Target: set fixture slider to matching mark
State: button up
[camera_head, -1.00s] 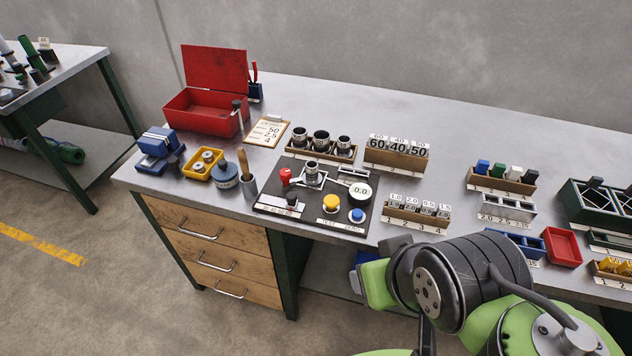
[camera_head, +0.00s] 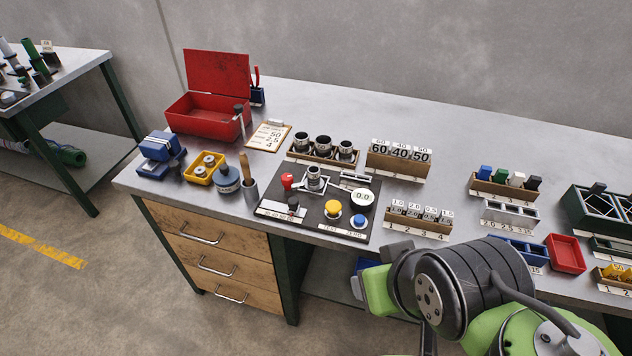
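The fixture (camera_head: 300,222) is a dark panel near the front edge of the bench. On it, a black slider knob (camera_head: 293,203) sits above a pale scale strip (camera_head: 281,212) at the front left; its marks are too small to read. A clipboard card (camera_head: 268,136) behind it shows 50, 2.5 and 4. The panel also has a red knob (camera_head: 287,180), a metal cylinder in a clamp (camera_head: 314,178), a yellow button (camera_head: 333,208), a blue button (camera_head: 358,221) and a dial reading 0.0 (camera_head: 362,197).
Racks of cylinders (camera_head: 322,154), number blocks (camera_head: 398,160) and small weights (camera_head: 419,219) stand behind and right.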

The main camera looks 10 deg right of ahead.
aim_at(292, 203)
jog(key=i+j+u, duration=0.15)
jog(key=j+u, duration=0.2)
jog(key=i+j+u, duration=0.25)
jog(key=j+u, duration=0.15)
